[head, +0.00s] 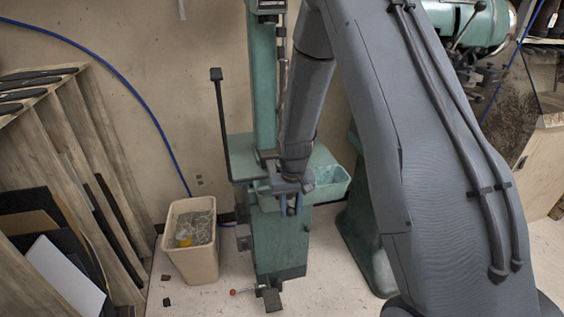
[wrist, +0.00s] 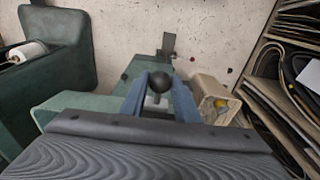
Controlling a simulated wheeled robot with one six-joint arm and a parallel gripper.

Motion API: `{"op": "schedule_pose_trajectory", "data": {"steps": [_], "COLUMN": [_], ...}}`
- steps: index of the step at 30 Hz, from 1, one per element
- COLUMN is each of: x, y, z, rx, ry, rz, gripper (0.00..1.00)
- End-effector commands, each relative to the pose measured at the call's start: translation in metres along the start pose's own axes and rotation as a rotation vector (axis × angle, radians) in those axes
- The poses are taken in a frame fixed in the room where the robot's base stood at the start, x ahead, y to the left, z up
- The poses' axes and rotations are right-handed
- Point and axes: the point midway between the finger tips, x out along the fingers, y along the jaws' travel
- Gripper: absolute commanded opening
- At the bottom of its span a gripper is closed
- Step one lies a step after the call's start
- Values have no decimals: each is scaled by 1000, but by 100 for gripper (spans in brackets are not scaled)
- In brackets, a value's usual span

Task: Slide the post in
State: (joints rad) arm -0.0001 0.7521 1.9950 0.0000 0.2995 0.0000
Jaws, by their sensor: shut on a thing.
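The green sole stitcher (head: 280,243) stands against the wall. My gripper (head: 291,204) points down in front of its column, beside the pale green tray (head: 330,182). In the wrist view, the two blue fingers of my gripper (wrist: 160,98) are closed around a dark round knob (wrist: 160,81) on a short pale stem (wrist: 153,99). The knob shows between the fingertips; what lies below the stem is hidden. In the head view my gripper hides the knob. A thin black upright post (head: 222,130) with a square top rises left of the column; my gripper is apart from it.
A beige bin (head: 191,247) with a yellow item inside stands left of the stitcher. A wooden rack (head: 85,170) of sheets is at far left. A dark pedal (head: 271,298) and red-knobbed lever (head: 234,292) are at the base. Another green machine (head: 365,230) stands right.

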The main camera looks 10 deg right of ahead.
Motion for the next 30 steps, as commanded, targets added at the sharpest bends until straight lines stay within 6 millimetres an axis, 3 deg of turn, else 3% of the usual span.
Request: {"op": "schedule_pose_trajectory", "data": {"steps": [30], "x": [6], "y": [0], "z": [-59], "rx": [0], "ry": [8], "rz": [0], "gripper": [1]}}
